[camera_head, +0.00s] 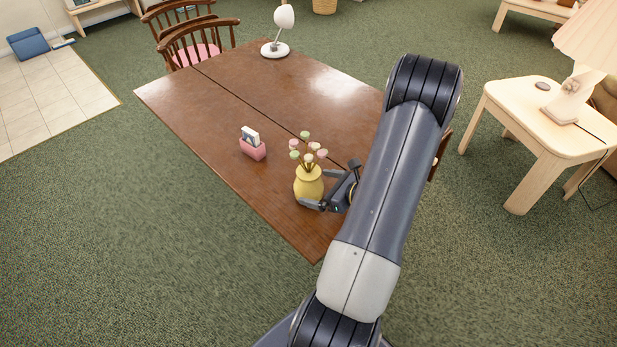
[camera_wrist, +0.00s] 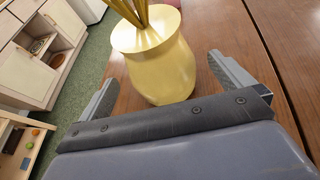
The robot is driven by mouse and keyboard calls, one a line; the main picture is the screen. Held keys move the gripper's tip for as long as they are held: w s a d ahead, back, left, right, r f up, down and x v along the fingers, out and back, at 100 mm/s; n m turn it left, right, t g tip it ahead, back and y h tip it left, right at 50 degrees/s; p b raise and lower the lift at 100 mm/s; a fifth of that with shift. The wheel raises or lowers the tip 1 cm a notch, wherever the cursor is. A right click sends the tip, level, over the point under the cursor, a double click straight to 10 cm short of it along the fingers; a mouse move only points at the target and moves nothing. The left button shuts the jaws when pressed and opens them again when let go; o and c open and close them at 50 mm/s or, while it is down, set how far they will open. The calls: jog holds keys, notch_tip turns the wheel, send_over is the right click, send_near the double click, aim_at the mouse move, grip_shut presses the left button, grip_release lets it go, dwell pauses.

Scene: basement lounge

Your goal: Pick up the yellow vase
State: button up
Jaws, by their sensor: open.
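The yellow vase (camera_head: 308,186) stands upright on the brown wooden table (camera_head: 215,85), near its front corner, with several pink, white and green flowers in it. My gripper (camera_head: 318,190) is open at the vase's right side in the head view, one finger in front of it and one behind. In the wrist view the vase (camera_wrist: 155,62) is just ahead, and the fingers of my gripper (camera_wrist: 160,80) are spread to either side of it. I see a gap on the right; I cannot tell whether the left finger touches it.
A pink holder with cards (camera_head: 253,147) stands left of the vase. A white lamp (camera_head: 277,40) is at the table's far end, by wooden chairs (camera_head: 195,45). A pale side table (camera_head: 540,120) with a lamp stands at right. The table's left half is mostly clear.

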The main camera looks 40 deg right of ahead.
aim_at(309, 185)
jog(key=x, duration=0.4)
jog(key=shift+f, duration=0.1)
jog(key=shift+c, duration=0.2)
jog(key=c, duration=1.3)
